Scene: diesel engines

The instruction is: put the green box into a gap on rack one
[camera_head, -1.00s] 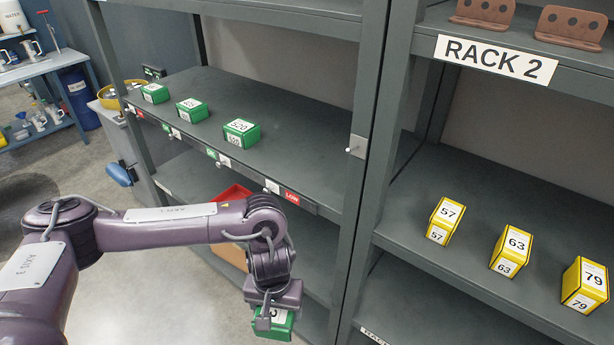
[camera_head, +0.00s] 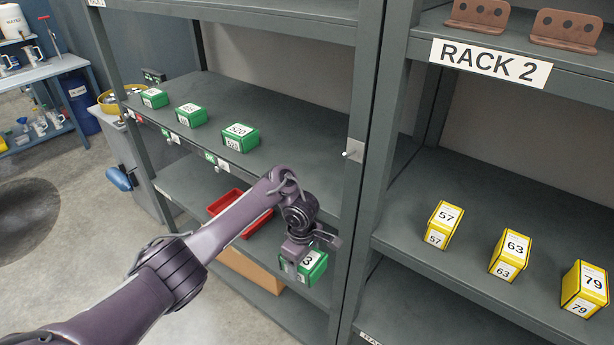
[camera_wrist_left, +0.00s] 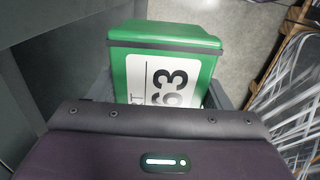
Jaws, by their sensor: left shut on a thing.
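My left gripper (camera_head: 304,254) is shut on a green box (camera_head: 311,270) with a white label, in front of the left rack. In the left wrist view the same green box (camera_wrist_left: 160,68) shows the number 63 between the fingers. Rack one is not readable by name; the rack (camera_head: 280,165) to the left of Rack 2 has a shelf with three green boxes (camera_head: 240,137) in a row, with open room to their right. The held box is lower than that shelf and outside its front edge. My right gripper is not in view.
The RACK 2 sign (camera_head: 490,62) hangs on the right rack, above yellow boxes (camera_head: 508,254) on its shelf. A grey upright (camera_head: 360,150) parts the two racks. A red tray (camera_head: 240,212) sits on the lower left shelf, above a cardboard box (camera_head: 250,270).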

